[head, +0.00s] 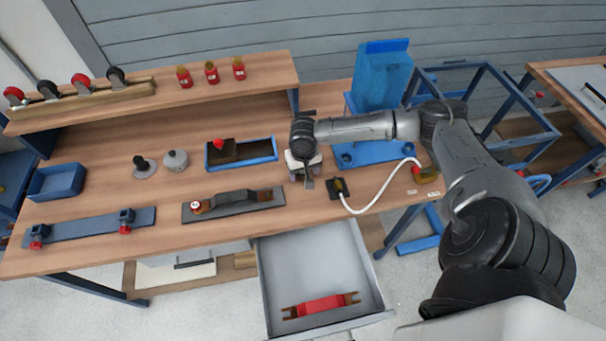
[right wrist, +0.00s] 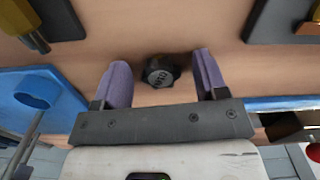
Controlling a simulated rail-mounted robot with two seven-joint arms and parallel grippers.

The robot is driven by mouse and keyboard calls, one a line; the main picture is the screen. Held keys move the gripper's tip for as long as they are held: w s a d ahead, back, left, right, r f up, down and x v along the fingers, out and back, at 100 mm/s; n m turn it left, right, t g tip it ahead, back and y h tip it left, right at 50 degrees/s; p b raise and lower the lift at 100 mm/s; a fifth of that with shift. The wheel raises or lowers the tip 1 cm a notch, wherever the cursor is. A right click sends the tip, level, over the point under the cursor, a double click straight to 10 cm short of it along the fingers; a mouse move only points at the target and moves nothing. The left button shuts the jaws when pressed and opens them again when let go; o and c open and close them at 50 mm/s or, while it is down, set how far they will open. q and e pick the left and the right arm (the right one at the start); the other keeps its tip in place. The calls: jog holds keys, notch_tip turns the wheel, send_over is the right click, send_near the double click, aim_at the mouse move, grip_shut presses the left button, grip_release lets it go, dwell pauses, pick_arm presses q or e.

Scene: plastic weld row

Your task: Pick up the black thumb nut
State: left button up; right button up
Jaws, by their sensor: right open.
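The black thumb nut (right wrist: 160,72) lies on the wooden bench top, a small knurled knob with pale marking on its face. It shows in the right wrist view between the two purple fingers of my right gripper (right wrist: 161,64). The fingers stand apart on either side of it, with a gap on both sides, and the gripper is open and empty. In the head view my right gripper (head: 306,183) hangs over the bench, left of the black block with a brass part (head: 337,187). The nut cannot be made out there. My left gripper is not in view.
A blue tray (head: 240,165) stands left of the gripper and a grey fixture (head: 233,206) lies at its front left. A white hose (head: 380,203) curves to the right. A blue machine (head: 382,80) stands behind. An open drawer (head: 313,270) juts out below.

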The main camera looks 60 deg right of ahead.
jog(key=c, duration=1)
jog(key=shift+r, duration=0.2)
